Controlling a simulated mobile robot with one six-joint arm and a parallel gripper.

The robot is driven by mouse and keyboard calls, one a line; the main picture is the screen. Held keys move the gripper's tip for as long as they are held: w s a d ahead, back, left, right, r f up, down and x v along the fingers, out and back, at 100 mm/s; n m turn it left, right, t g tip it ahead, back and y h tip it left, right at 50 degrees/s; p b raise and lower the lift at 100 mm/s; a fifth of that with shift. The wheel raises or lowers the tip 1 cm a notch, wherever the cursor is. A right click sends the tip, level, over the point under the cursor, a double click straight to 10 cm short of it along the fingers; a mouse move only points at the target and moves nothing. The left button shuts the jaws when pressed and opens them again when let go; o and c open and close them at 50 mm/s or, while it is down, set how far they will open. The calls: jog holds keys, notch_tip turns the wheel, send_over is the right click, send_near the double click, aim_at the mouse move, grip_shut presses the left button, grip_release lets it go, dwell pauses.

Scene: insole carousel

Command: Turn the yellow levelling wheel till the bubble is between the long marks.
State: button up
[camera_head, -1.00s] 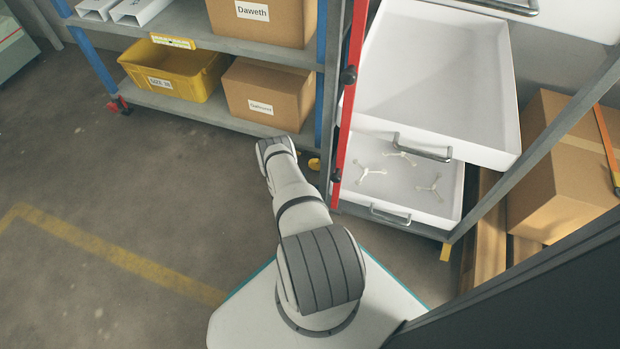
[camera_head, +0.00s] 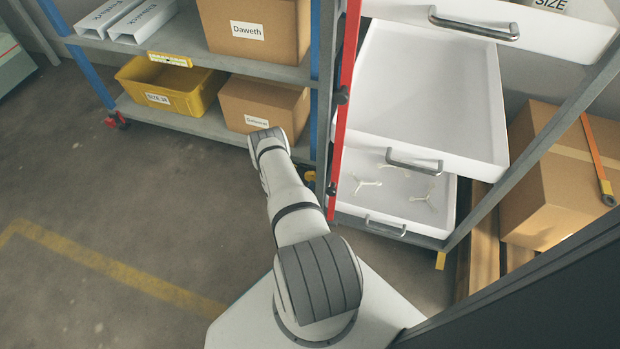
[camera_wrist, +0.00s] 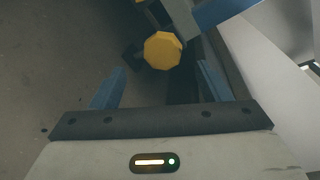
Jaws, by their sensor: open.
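The yellow levelling wheel (camera_wrist: 162,50), a faceted knob, shows in the wrist view just beyond the fingertips. In the head view a small yellow piece (camera_head: 309,175) at the shelf's foot, beside my arm, looks like the same wheel. My gripper (camera_wrist: 161,70) is open, one blue finger on each side of the wheel's line; I cannot tell whether either touches it. A yellow strip (camera_head: 170,60) on the shelf edge looks like the level. Its bubble and marks are too small to read. The head view does not show my fingers.
A blue-legged shelf (camera_head: 210,125) holds a yellow bin (camera_head: 172,92) and cardboard boxes (camera_head: 265,100). Right of the red post (camera_head: 345,100), white drawers (camera_head: 430,90) stand pulled out. Another carton (camera_head: 560,180) is at the right. Floor at left is clear.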

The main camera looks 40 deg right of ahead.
aim_at(310, 179)
jog(key=w+d+m, duration=0.1)
jog(key=m, duration=0.3)
jog(key=d+m+g+y, duration=0.1)
jog(key=d+m, duration=0.1)
jog(key=m, duration=0.2)
jog(key=w+d+m+y+b, duration=0.1)
jog(key=d+m, duration=0.1)
jog(key=m, duration=0.2)
jog(key=shift+w+d+f+g, duration=0.1)
jog(key=shift+w+f+g, duration=0.2)
jog(key=shift+f, duration=0.05)
jog(key=shift+w+d, duration=0.2)
jog(key=shift+d, duration=0.2)
jog(key=c, duration=1)
jog(key=shift+o, duration=0.2)
jog(key=shift+n+g+b, duration=0.3)
jog(key=shift+n+b, duration=0.1)
jog(key=shift+b, duration=0.05)
